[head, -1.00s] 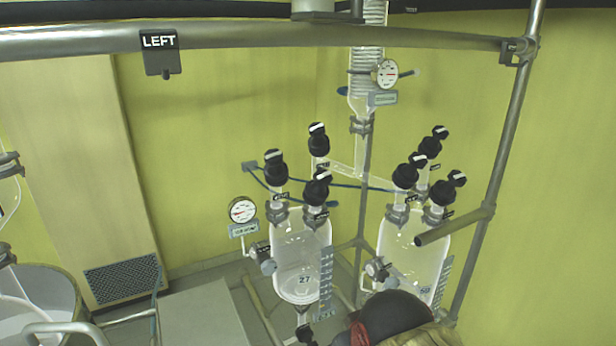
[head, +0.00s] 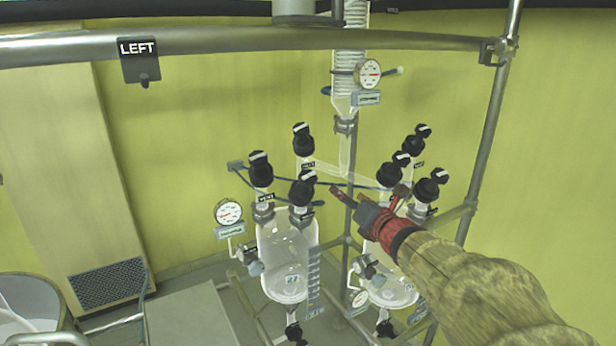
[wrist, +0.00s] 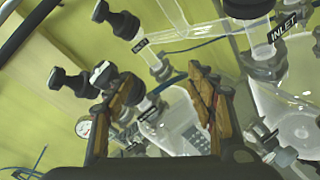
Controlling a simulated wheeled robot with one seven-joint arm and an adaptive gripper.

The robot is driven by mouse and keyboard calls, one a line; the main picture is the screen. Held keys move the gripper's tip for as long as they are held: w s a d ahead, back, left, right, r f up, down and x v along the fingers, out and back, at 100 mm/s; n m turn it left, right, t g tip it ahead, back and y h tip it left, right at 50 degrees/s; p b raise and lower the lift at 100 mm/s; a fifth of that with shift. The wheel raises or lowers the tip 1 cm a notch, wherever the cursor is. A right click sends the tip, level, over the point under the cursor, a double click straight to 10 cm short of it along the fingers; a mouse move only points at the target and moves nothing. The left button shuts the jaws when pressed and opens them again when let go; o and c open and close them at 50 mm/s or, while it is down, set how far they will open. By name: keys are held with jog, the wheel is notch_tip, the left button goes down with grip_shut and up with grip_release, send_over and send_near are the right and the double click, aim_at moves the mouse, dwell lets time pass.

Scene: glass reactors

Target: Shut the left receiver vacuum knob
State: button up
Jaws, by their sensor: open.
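My gripper (head: 371,200) is open and empty, right of these knobs and in front of the right receiver. In the wrist view, the left receiver (wrist: 172,126) shows between the open fingers (wrist: 163,92), with black knobs (wrist: 70,82) beyond the left finger, partly hidden by it.
The right receiver (head: 392,290) and its knobs (head: 428,187) stand close beside my gripper. A dial gauge (head: 228,212) is left of the left receiver. A blue hose (head: 345,184) crosses between the receivers. A metal rail (head: 220,43) labelled LEFT spans above.

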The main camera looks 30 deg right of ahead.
aim_at(308, 180)
jog(key=w+a+r+n+t+y, duration=0.15)
jog(key=a+r+n+y, duration=0.35)
jog(key=n, duration=0.5)
jog(key=shift+t, duration=0.25)
jog(key=w, duration=0.2)
jog(key=w+a, duration=0.1)
jog(key=w, duration=0.2)
jog(key=w+a+f, duration=0.1)
jog(key=w, duration=0.1)
jog(key=shift+w, duration=0.3)
jog(key=shift+c, duration=0.5)
jog(key=c, duration=1.1)
jog(key=h+b, duration=0.1)
jog(key=b, duration=0.1)
jog(key=shift+f+m+b, duration=0.2)
jog(key=shift+m+b, duration=0.2)
jog(key=m+h+b, duration=0.1)
jog(key=b, duration=0.3)
jog(key=shift+a+f+m+h, duration=0.1)
jog(key=shift+f+m+h, duration=0.05)
jog(key=shift+m+h, duration=0.2)
jog(key=m+h+b, duration=0.4)
jog(key=b, duration=0.4)
jog(key=shift+g+b, duration=0.35)
jog(key=shift+g, duration=0.05)
jog(key=shift+r+m+g+h+b, duration=0.2)
jog(key=shift+m+g+h+b, duration=0.3)
jog(key=shift+m+h+b, duration=0.25)
